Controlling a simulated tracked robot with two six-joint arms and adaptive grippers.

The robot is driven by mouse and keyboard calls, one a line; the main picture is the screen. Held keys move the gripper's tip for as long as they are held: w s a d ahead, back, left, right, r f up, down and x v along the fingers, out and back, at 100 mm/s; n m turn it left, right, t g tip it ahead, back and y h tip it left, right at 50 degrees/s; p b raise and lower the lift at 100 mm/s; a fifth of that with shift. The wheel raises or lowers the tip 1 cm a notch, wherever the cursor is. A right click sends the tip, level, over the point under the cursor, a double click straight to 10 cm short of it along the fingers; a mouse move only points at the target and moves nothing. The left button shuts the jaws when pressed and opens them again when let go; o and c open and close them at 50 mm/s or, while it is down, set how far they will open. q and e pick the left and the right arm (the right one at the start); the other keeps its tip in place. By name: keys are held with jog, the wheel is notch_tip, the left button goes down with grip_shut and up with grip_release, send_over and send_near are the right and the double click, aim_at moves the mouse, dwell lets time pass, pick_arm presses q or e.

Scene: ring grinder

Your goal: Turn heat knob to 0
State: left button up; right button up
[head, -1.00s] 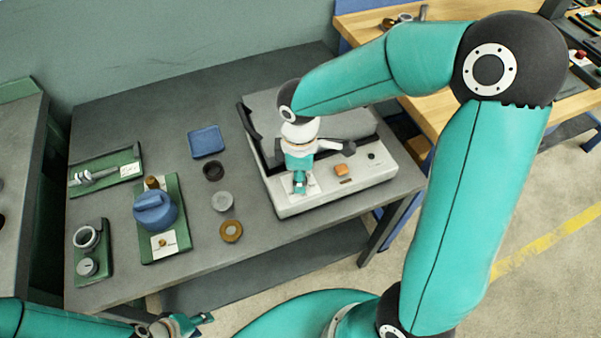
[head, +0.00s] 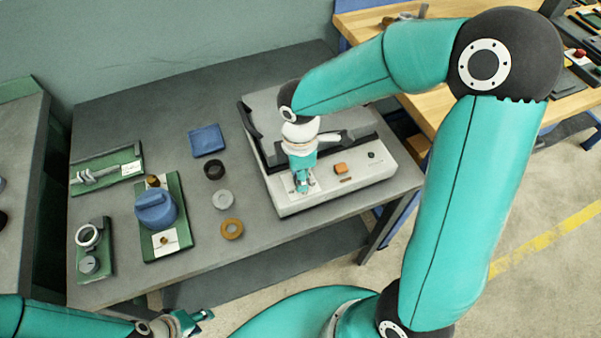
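The grey-white machine (head: 330,190) stands at the right of the bench, its front panel facing me. My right gripper (head: 302,188) points down at the left part of that panel, over a pale dial plate. The heat knob is not clearly visible; the fingers cover the spot where a knob would sit. I cannot tell whether the fingers are closed on it, and no dial marks are readable. My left gripper (head: 203,324) is at the bottom edge, away from the machine, with its fingers apart and empty.
An orange button (head: 341,169) and a small black control (head: 371,155) sit on the panel right of my gripper. The bench front is clear.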

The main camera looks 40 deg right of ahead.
jog(key=o, duration=0.4)
notch_tip(320, 180, up, 12)
jog(key=shift+f, duration=0.1)
dwell(0.5)
dwell(0.4)
